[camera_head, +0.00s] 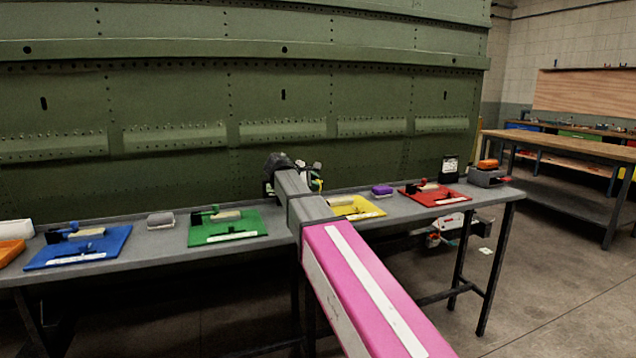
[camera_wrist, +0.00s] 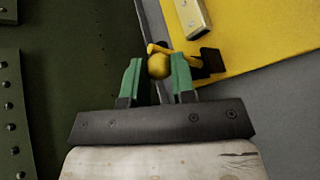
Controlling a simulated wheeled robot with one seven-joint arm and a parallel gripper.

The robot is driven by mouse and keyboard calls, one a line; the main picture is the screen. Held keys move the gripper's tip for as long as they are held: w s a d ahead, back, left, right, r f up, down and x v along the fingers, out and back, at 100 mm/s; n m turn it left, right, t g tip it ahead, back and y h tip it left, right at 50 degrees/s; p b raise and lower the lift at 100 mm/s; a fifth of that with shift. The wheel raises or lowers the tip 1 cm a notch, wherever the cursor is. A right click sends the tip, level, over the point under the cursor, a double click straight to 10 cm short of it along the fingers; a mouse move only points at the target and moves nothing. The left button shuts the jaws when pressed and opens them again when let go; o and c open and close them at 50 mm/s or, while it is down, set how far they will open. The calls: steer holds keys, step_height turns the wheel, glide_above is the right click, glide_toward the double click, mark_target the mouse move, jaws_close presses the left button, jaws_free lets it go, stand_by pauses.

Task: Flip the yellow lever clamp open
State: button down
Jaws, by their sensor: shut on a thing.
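The yellow lever clamp shows in the wrist view as a rounded yellow knob (camera_wrist: 158,66) with a thin yellow arm and a dark bracket (camera_wrist: 212,62) beside it. The clamp is at the edge of a yellow board (camera_wrist: 265,30). My gripper (camera_wrist: 157,72) has green fingers, one on each side of the knob, and is shut on it. In the head view the yellow board (camera_head: 362,208) lies on the bench, partly behind my pink arm. There the clamp and the fingertips are mostly hidden by my arm.
The grey bench (camera_head: 285,215) also bears a blue board (camera_head: 75,250), a green board (camera_head: 228,229) and a red board (camera_head: 436,196). A riveted green fuselage panel (camera_head: 200,90) rises close behind the bench.

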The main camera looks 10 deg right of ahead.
steer(key=shift+s+a+f+n+t+h, duration=0.15)
steer(key=shift+a+h, duration=0.2)
steer(key=shift+h, duration=0.2)
steer(key=shift+a+f+n+t+h, duration=0.15)
steer(key=shift+a+h, duration=0.2)
steer(key=shift+h, duration=0.2)
steer(key=c, duration=0.9)
jaws_free()
steer(key=shift+c, duration=0.2)
steer(key=v, duration=1.1)
steer(key=shift+s, duration=0.1)
